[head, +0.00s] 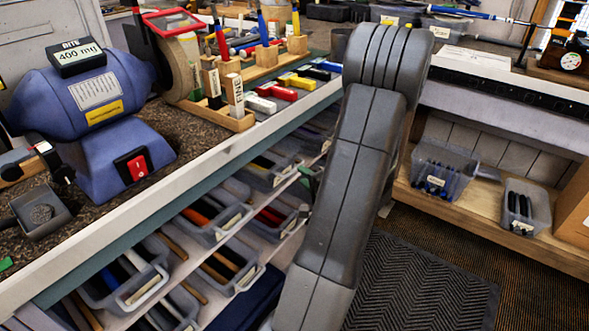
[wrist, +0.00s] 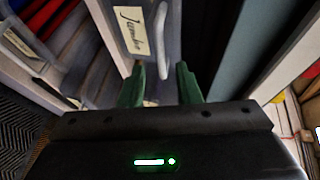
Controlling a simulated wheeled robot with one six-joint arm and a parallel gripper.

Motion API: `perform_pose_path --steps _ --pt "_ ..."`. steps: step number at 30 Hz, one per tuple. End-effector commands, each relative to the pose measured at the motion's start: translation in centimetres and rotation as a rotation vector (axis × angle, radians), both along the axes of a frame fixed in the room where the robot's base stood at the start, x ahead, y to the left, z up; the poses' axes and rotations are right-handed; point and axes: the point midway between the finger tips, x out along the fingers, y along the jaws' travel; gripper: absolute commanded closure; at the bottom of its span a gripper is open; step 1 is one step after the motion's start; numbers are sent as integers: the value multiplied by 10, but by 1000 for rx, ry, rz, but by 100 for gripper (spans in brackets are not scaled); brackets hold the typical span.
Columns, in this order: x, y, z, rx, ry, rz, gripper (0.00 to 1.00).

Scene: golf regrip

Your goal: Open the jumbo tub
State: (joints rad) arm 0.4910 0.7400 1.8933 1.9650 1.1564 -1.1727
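The jumbo tub (wrist: 172,16) is a grey, translucent plastic tub with a cream label reading "Jumbo" (wrist: 133,32), at the top middle of the wrist view. A narrow pale handle or lip (wrist: 162,42) runs down from it. My gripper (wrist: 160,72) has two green fingers, open and apart, with the end of that pale part between their tips in the picture. I cannot tell whether either finger touches it. In the head view my arm hides most of this area, and I cannot tell which tub there is the jumbo one.
Several grey tubs holding grips (head: 215,215) sit on shelves below the workbench edge (head: 200,165). A blue grinder (head: 85,95) stands on the bench. More tubs (head: 440,170) stand on a wooden shelf at right. A dark floor mat (head: 425,285) lies clear.

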Motion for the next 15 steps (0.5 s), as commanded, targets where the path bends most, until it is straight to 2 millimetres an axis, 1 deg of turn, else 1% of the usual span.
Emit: perform_pose_path --steps 1,3,7,12,15 --pt "8 7 -2 0 0 5 69" --pt "20 13 -5 0 -1 4 69" --pt "38 24 -8 0 -1 4 69" --pt "51 31 -11 1 -1 1 69" --pt "54 33 -11 1 -1 1 69"
